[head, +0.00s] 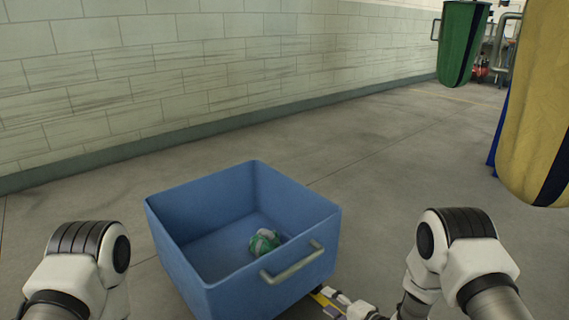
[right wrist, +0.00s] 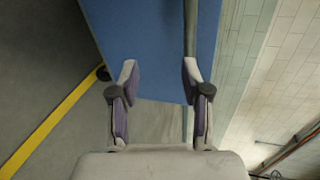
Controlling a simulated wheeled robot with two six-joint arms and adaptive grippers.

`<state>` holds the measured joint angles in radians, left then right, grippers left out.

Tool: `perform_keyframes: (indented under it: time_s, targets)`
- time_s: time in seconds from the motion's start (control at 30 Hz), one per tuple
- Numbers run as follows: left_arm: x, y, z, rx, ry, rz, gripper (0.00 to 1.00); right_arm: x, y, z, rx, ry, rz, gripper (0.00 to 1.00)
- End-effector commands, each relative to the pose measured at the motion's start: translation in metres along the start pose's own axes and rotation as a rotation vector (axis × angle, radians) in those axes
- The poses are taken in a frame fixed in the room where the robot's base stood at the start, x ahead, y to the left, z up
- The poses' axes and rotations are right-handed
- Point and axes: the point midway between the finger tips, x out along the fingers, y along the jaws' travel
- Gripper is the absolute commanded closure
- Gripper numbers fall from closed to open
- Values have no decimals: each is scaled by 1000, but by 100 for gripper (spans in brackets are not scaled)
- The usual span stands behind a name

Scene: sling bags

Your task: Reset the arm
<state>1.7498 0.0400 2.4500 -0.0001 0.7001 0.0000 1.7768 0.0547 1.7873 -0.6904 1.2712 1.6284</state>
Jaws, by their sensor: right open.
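My right gripper (head: 324,303) is low beside the near right corner of a blue bin (head: 180,240) in the head view. In the right wrist view its two fingers (right wrist: 160,78) are apart, with nothing held between them. The bin's blue wall (right wrist: 145,35) fills the space beyond the fingertips. A grey bar, which looks like the bin's handle (right wrist: 191,25), runs up behind the right-hand finger; I cannot tell whether they touch. My left arm shows at the lower left of the head view, but its gripper is out of frame.
A green-and-white rolled item (head: 264,242) lies in the bin. The bin's metal handle (head: 292,263) faces front right. A green bag (head: 460,42) and a yellow bag (head: 535,110) hang at the right. A brick wall (head: 200,60) runs behind; the floor between is clear.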

Motion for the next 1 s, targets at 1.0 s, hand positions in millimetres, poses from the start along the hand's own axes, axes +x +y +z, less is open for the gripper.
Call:
perform_keyframes:
  time_s: [1.0]
  targets:
    - [-127, 1, 0, 0, 0, 0, 40, -344, 90, 126, -824, -526, 1202, 52]
